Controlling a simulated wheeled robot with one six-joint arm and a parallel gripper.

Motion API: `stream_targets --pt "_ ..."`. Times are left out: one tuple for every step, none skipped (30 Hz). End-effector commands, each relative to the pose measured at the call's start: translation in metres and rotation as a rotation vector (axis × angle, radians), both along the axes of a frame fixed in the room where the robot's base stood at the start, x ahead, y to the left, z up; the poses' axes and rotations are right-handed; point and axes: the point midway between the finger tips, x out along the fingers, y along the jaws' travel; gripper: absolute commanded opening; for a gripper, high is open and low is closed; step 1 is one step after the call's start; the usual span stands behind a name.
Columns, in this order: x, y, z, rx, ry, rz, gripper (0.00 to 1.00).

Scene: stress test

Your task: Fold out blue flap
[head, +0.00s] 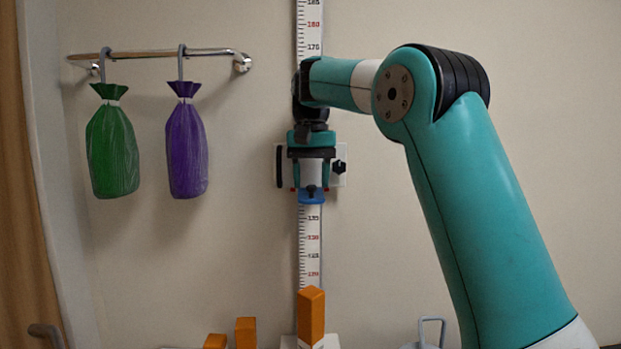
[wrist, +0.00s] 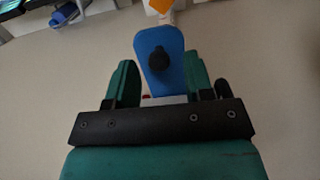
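The blue flap (head: 311,199) shows at the lower end of a white slider on the wall's measuring scale (head: 308,232). In the wrist view the blue flap (wrist: 152,84) is a rounded plate with a black knob (wrist: 159,60) on it. My gripper (head: 311,172) is in front of the slider in the head view and hides most of it. In the wrist view my gripper's green fingers (wrist: 160,82) stand apart on either side of the flap. A gap shows on the left; I cannot tell whether the right finger touches it.
An orange block (head: 311,315) stands below the scale, with smaller orange blocks (head: 246,333) to the left. A green bag (head: 112,150) and a purple bag (head: 187,150) hang from a metal rail (head: 140,53). A grey handled object (head: 432,333) is at lower right.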

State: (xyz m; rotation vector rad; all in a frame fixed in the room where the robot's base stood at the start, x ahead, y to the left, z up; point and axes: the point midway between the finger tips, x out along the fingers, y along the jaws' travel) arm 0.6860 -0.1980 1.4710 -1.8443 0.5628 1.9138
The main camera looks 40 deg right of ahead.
Motion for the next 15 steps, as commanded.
stream_targets --pt "0.0 0.0 0.0 0.001 0.001 0.0 0.48" --pt "0.0 0.0 0.0 0.001 0.001 0.0 0.48" --pt "0.0 0.0 0.0 0.001 0.001 0.0 0.48" --pt "0.0 0.0 0.0 0.001 0.001 0.0 0.48" --pt "0.0 0.0 0.0 0.001 0.001 0.0 0.48" --pt "0.0 0.0 0.0 0.0 0.001 0.0 0.48" --pt "0.0 0.0 0.0 0.0 0.002 0.0 0.48" --pt "0.0 0.0 0.001 0.001 0.002 0.0 0.48" --pt "0.0 0.0 0.003 0.001 0.002 -0.001 0.48" --pt "0.0 0.0 0.005 0.001 0.002 -0.001 0.48" --pt "0.0 0.0 0.009 0.001 0.002 -0.001 0.48" --pt "0.0 0.0 0.014 0.001 0.001 -0.001 0.48" --pt "0.001 -0.001 0.02 0.001 -0.001 -0.001 0.48" --pt "0.001 -0.001 0.026 0.0 -0.001 -0.001 0.48" --pt "0.001 -0.001 0.035 0.0 -0.001 -0.002 0.48"
